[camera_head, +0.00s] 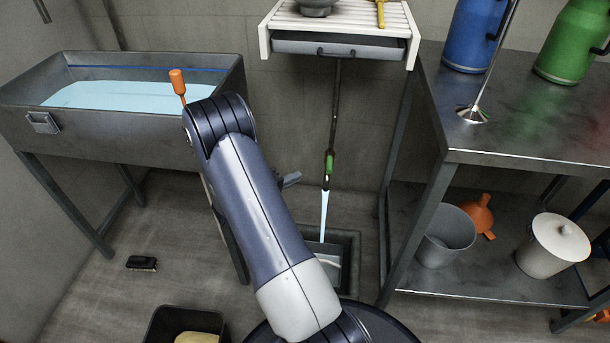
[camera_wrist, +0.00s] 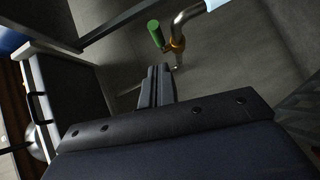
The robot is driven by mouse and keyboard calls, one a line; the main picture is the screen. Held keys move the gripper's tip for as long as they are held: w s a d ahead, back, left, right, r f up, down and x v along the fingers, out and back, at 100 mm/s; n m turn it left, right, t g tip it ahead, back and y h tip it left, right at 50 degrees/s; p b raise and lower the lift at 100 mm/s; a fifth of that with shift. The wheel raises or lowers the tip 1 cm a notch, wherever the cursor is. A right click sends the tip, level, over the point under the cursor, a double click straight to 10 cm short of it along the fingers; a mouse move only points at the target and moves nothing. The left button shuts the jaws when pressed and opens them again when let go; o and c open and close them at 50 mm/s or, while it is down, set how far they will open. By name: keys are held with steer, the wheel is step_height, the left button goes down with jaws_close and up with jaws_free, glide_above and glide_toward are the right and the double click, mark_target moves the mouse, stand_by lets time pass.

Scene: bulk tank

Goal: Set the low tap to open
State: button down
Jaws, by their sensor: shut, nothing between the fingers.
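The low tap has a green handle (camera_head: 330,164) on a thin vertical pipe (camera_head: 335,110) against the back wall. In the head view the handle looks roughly in line with the pipe. A pale blue stream (camera_head: 324,212) runs from the tap down toward a grey basin (camera_head: 345,240). In the wrist view the green handle (camera_wrist: 155,33) stands beside a brass fitting (camera_wrist: 177,45) and a bent metal spout (camera_wrist: 187,15). My gripper (camera_wrist: 158,72) is shut and empty, just short of the tap and apart from the handle. In the head view my arm hides most of it.
A water-filled tank (camera_head: 75,125) stands left, with an orange handle (camera_head: 178,82) near its front corner. A steel rack (camera_head: 530,115) with cans and a bucket stands right. A slatted shelf (camera_head: 345,25) hangs above the tap. A black tub (camera_head: 165,325) sits on the floor.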

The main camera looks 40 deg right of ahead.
mark_target(329, 165)
steer(key=d+f+b, duration=0.1)
steer(key=d+b, duration=0.2)
steer(key=d, duration=0.6)
steer(key=shift+s+d+f, duration=0.15)
steer(key=shift+s, duration=0.05)
steer(key=shift+s+d+f+p, duration=0.1)
steer(key=shift+s+d+p, duration=0.4)
steer(key=shift+s+p, duration=0.25)
